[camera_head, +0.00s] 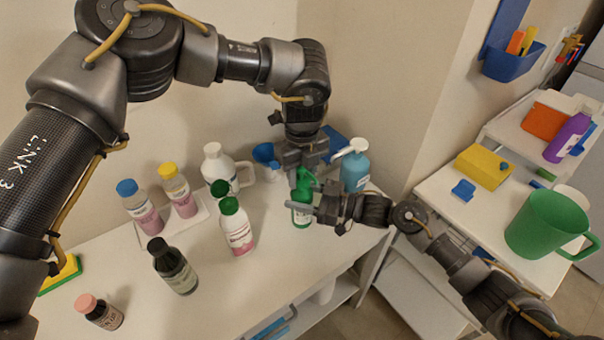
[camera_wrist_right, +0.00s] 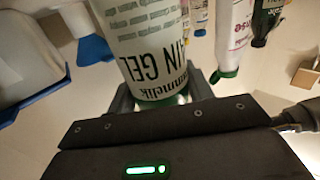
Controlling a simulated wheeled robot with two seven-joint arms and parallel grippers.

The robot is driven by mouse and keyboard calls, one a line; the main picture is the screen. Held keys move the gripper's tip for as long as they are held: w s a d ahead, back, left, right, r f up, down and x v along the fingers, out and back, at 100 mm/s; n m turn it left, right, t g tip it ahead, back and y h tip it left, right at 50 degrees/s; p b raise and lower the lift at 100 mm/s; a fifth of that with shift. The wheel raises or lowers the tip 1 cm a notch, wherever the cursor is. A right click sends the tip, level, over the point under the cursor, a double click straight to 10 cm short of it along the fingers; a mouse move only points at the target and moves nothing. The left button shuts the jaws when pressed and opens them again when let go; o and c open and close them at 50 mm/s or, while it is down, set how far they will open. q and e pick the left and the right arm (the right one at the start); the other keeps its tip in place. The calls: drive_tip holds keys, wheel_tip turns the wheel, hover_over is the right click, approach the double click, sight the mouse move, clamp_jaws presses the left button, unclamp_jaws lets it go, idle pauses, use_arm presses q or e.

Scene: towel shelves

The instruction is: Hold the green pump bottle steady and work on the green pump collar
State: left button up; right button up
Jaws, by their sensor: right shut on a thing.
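The green pump bottle (camera_head: 302,196) stands upright near the right end of the white table. Its green pump top, with the collar (camera_head: 305,180), is partly hidden by my left gripper (camera_head: 301,166), which points down right at the pump top. I cannot tell whether its fingers are closed on the collar. My right gripper (camera_head: 308,209) comes in from the right and is shut on the bottle's body. In the right wrist view the bottle (camera_wrist_right: 152,45) fills the space between the jaws (camera_wrist_right: 160,97), with its printed label upside down.
A blue pump bottle (camera_head: 355,168) stands close behind on the right. A white jug (camera_head: 216,166) and a green-capped bottle (camera_head: 236,228) stand to the left. A dark bottle (camera_head: 174,267) is farther left. The table front between is clear. A trolley holds a green mug (camera_head: 545,224).

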use_arm(q)
drive_tip(key=c, duration=0.4)
drive_tip(key=shift+o, duration=0.2)
drive_tip(key=shift+m, duration=0.5)
drive_tip(key=o, duration=1)
drive_tip(key=shift+r, duration=0.1)
wheel_tip(320, 180, up, 12)
drive_tip(key=shift+f, duration=0.1)
